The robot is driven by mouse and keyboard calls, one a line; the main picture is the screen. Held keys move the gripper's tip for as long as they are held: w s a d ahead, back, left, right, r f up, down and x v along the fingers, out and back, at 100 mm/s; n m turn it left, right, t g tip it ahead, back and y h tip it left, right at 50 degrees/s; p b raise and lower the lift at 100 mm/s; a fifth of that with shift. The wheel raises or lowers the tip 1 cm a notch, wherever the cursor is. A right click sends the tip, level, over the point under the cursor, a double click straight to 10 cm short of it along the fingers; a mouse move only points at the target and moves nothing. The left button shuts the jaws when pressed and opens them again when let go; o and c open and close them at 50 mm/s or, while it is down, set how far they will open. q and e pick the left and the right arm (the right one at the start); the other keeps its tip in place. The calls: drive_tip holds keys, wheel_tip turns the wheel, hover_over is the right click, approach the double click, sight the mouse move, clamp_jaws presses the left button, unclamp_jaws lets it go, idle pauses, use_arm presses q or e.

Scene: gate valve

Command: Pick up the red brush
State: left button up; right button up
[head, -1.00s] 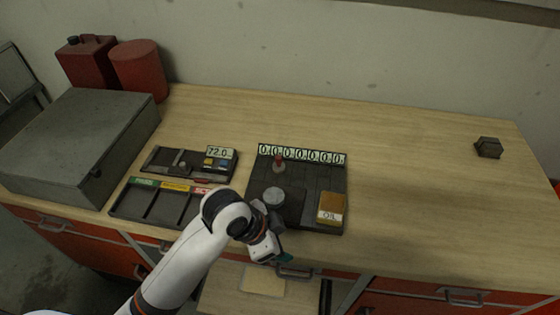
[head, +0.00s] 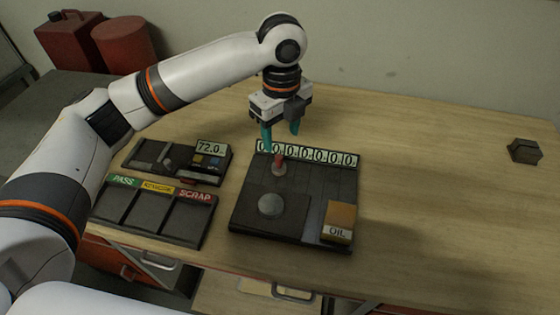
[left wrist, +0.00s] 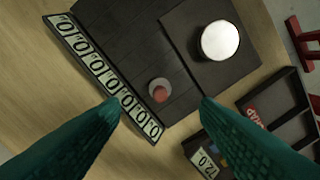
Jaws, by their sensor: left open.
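The red brush (head: 278,157) stands upright on the dark tray (head: 250,222), near its back edge by the row of number plates. In the left wrist view the brush (left wrist: 159,93) shows from above as a red tip on a round grey base. My left gripper (head: 281,142) points down just above the brush, with its teal fingers apart. In the left wrist view the brush lies ahead, between the two open fingertips (left wrist: 160,102), with nothing held. My right gripper is not in view.
A round silver piece (head: 271,204) and an orange OIL box (head: 339,222) sit on the dark tray. The PASS/SCRAP tray (head: 143,213) and a gauge box with a 72.0 display (head: 212,150) stand left. The tabletop's right side is mostly clear.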

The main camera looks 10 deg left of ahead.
sight(279, 156)
use_arm(q)
wheel_tip(279, 156, down, 4)
drive_tip(key=shift+f+p, duration=0.2)
drive_tip(key=shift+p, duration=0.2)
drive_tip(key=f, duration=0.1)
drive_tip(key=f+p, duration=0.1)
drive_tip(key=f, duration=0.3)
drive_tip(key=shift+w+a+f+p, duration=0.1)
drive_tip(key=shift+w+a+p, duration=0.05)
drive_tip(key=shift+a+p, duration=0.2)
drive_tip(key=shift+d, duration=0.1)
drive_tip(key=c, duration=1.1)
wheel_tip(279, 156, up, 10)
drive_tip(key=shift+r+b, duration=0.1)
drive_tip(key=shift+b, duration=0.95)
drive_tip(key=o, duration=0.5)
drive_tip(key=c, duration=0.4)
